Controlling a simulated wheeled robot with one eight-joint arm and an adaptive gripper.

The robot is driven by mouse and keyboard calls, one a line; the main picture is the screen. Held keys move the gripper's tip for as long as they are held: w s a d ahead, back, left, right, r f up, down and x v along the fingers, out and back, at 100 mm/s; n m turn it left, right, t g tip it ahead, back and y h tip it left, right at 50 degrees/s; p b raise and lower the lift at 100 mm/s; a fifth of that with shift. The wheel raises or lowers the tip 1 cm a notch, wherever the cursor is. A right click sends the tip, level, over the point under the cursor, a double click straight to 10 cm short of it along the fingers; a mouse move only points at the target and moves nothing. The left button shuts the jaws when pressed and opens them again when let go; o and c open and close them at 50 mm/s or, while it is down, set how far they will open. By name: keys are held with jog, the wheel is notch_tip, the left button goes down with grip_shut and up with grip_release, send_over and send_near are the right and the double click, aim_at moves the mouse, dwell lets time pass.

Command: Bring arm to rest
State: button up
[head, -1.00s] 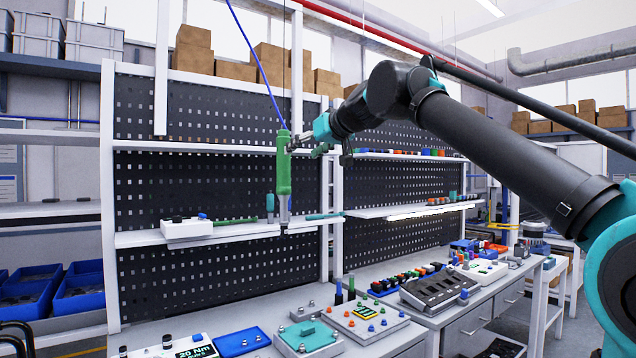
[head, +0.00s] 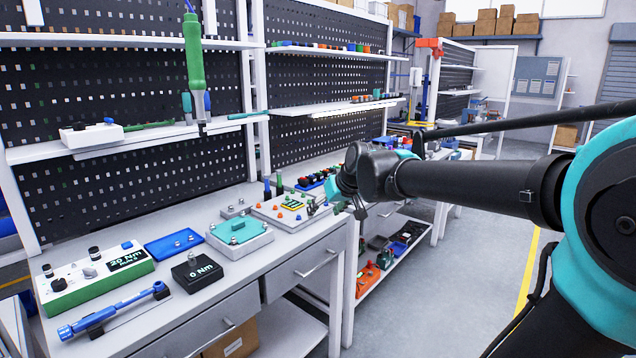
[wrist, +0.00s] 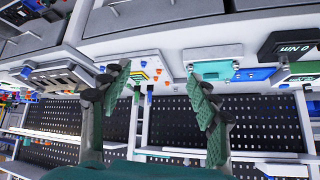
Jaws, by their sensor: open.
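My arm reaches in from the right in the head view, its black forearm nearly level. My gripper (head: 338,194) is at its far end, in front of the bench's right part, partly hidden by my own wrist. In the wrist view my gripper (wrist: 163,92) shows two fingers with green pads spread wide apart. Nothing is between them. The green hanging screwdriver (head: 194,58) hangs upright at the upper left, well apart from my gripper.
The workbench (head: 214,290) carries a blue tray (head: 172,246), a teal plate fixture (head: 239,232), a black torque display (head: 197,272) and a blue torque wrench (head: 115,311). A shelf (head: 95,145) runs behind. Open floor (head: 490,275) lies at the right.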

jog(key=s+d+f+m+g+h, duration=0.1)
jog(key=s+d+f+m+h, duration=0.1)
jog(key=s+d+f, duration=0.6)
jog(key=s+d+f+m+g+h, duration=0.2)
jog(key=s+d+f, duration=0.7)
jog(key=s+f, duration=0.4)
notch_tip(320, 180, down, 4)
jog(key=shift+s+r, duration=0.15)
jog(key=shift+s, duration=0.05)
